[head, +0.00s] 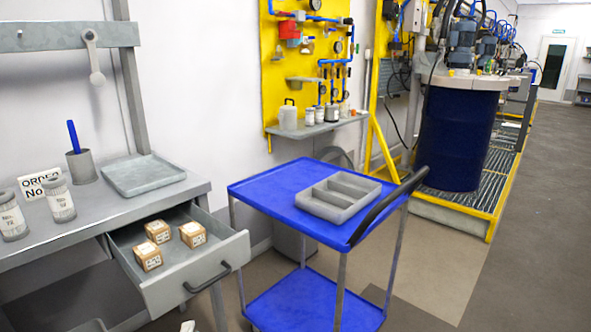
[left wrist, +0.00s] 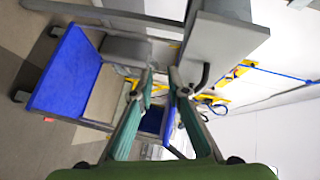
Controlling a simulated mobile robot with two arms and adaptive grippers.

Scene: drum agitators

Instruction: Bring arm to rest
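My left gripper (left wrist: 161,84) shows in the left wrist view, with its two green fingers apart and nothing between them. Behind its fingertips are the grey drawer (left wrist: 228,42) with its dark handle and the blue cart (left wrist: 66,75), both seen turned on their side. In the head view no gripper can be made out; only a small pale piece shows at the bottom edge, too cut off to identify. The drawer (head: 190,285) is pulled out from the grey workbench (head: 90,215) and holds small cardboard boxes (head: 148,256). My right gripper is in neither view.
The blue cart (head: 262,188) stands right of the drawer with a grey divided tray (head: 338,197) on top. The bench carries a flat grey tray (head: 145,174) and labelled jars (head: 58,199). A blue drum (head: 456,135) stands behind. The floor at right is clear.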

